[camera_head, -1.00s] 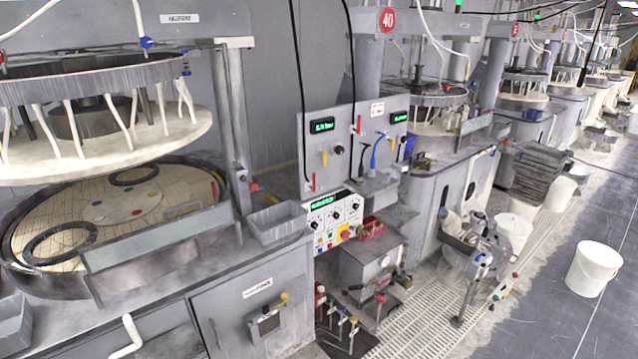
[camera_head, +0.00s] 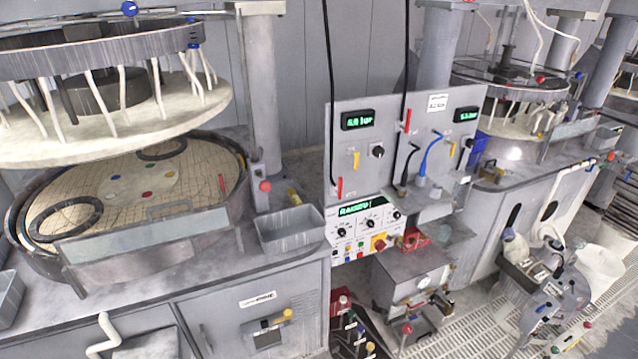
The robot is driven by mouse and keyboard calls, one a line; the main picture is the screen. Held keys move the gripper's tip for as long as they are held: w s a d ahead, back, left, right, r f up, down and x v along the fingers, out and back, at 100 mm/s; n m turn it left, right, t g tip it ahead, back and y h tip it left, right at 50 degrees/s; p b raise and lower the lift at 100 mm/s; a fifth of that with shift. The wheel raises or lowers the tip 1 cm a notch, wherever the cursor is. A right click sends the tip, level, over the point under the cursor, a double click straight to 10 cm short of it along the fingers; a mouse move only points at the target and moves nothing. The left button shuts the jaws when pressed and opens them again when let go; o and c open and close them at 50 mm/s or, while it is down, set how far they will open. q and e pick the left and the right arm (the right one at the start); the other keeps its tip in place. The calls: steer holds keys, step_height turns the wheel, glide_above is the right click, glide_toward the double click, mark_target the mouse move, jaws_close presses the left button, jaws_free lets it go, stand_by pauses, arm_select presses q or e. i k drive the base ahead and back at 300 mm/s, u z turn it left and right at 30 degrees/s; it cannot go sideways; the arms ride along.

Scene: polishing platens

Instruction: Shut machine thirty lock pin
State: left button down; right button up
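The nearest polishing machine fills the left of the head view, with its upper plate (camera_head: 105,125) raised above the round lower platen (camera_head: 115,205). No number shows on it, so I cannot tell that it is machine thirty. A red ball knob (camera_head: 265,185) sits on an upright at the platen's right edge. A yellow-ended part (camera_head: 293,197) is just right of it. I cannot tell which of these is the lock pin or how far in it is. Neither of my grippers is in view.
A grey bin (camera_head: 291,232) stands on the bench right of the platen. A control panel (camera_head: 372,150) with gauges and hoses is in the middle. A cluttered stand (camera_head: 545,285) and a second machine (camera_head: 505,175) are at the right. Floor grating (camera_head: 455,330) lies in front.

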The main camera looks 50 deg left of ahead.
mark_target(265, 186)
steer(key=u, duration=0.15)
steer(key=i, duration=1.05)
steer(key=u, duration=1.2)
steer(key=i, duration=0.85)
steer(key=u, duration=0.75)
